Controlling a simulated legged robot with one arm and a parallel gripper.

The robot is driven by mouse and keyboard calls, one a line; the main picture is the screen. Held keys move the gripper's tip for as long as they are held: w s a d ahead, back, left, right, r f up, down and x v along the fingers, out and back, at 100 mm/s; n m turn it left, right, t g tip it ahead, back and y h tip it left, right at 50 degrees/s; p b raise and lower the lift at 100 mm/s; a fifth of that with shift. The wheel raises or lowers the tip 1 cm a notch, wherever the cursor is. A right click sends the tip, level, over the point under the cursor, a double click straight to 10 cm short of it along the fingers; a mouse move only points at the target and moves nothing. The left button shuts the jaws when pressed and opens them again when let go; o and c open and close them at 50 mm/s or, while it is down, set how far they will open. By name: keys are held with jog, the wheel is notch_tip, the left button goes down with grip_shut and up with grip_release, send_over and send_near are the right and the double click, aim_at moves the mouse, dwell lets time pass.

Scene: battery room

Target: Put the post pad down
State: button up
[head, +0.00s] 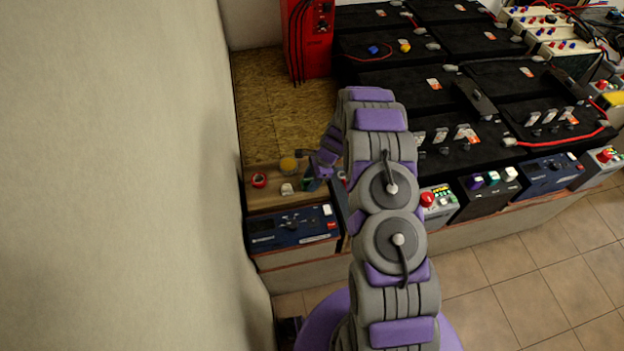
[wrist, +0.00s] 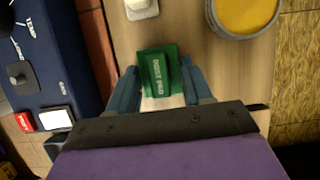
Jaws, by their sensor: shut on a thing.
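The green post pad (wrist: 160,72), with white lettering on it, is between the fingers of my gripper (wrist: 163,88) in the wrist view. My gripper is shut on it, over the wooden shelf (wrist: 185,30). I cannot tell whether the pad touches the wood. In the head view my gripper (head: 311,182) is small at the end of the arm, above the right part of the wooden shelf (head: 262,199); the pad is hard to make out there.
A round yellow-topped tin (wrist: 243,14) and a white block (wrist: 141,9) stand close by. A red round item (head: 259,180) lies at the shelf's left. A dark blue device (head: 290,229) sits in front. Black batteries (head: 410,88) fill the right; a wall (head: 110,170) bounds the left.

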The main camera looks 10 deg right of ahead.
jog(key=o, duration=0.9)
jog(key=shift+d, duration=0.5)
jog(key=shift+o, duration=0.5)
jog(key=shift+d, duration=0.45)
jog(key=shift+a, duration=0.25)
jog(key=shift+a+r, duration=0.15)
jog(key=shift+r, duration=0.15)
jog(key=d+p+v, duration=0.1)
jog(key=p+v, duration=0.2)
jog(key=v, duration=0.8)
jog(key=s+a+r+n, duration=0.3)
jog(key=s+r, duration=0.1)
jog(key=r, duration=0.4)
jog(key=s+a+r+n, duration=0.2)
jog(key=s+r+n, duration=0.15)
jog(key=r, duration=0.55)
jog(key=s+a+r+n+g+h, duration=0.1)
jog(key=s+r+n, duration=0.3)
jog(key=s+r, duration=0.45)
jog(key=s+a+r+n+g+h, duration=0.1)
jog(key=s+a+r+n+h, duration=0.3)
jog(key=s, duration=0.8)
jog(key=s+d+r+n, duration=0.1)
jog(key=s+d, duration=0.1)
jog(key=s, duration=0.5)
jog(key=s+d+r+n, duration=0.1)
jog(key=s+d+n, duration=0.1)
jog(key=s, duration=0.5)
jog(key=shift+r+y, duration=0.15)
jog(key=shift+y, duration=0.15)
